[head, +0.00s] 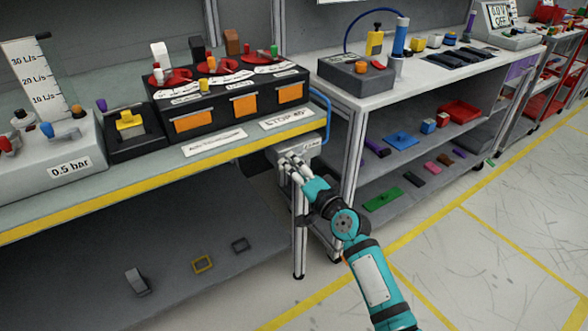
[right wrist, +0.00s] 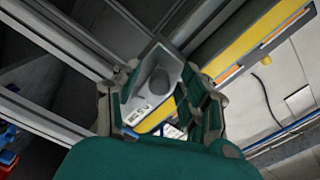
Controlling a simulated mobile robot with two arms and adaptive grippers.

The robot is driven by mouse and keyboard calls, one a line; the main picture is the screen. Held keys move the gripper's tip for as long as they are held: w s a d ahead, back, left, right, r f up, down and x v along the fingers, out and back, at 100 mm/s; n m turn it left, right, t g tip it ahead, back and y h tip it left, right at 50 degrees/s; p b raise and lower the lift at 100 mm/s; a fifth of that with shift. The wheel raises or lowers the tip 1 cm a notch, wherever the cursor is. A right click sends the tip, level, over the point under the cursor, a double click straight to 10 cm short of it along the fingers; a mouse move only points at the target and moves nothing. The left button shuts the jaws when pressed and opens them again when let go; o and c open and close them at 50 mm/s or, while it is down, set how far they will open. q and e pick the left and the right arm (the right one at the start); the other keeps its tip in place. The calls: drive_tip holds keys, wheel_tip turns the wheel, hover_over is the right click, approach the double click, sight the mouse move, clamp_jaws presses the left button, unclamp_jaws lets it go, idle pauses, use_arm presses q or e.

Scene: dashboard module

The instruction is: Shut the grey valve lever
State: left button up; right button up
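My right gripper (head: 290,163) reaches to the front edge of the left bench, at a small grey box with a label (head: 308,148) below the tabletop. In the right wrist view the gripper's fingers (right wrist: 160,112) are spread apart on either side of this box (right wrist: 150,85). The box has a round dark grey part (right wrist: 161,80) on it. I cannot tell whether the fingers touch it. I cannot clearly make out a grey valve lever; the box and its round part are partly hidden by the gripper in the head view. My left gripper is not in view.
A black panel (head: 241,125) with orange windows and red dials stands on the left bench. A grey "0.5 bar" unit (head: 70,150) stands at far left. A white-topped cart (head: 350,98) stands to the right.

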drive_tip(key=v, duration=1.2)
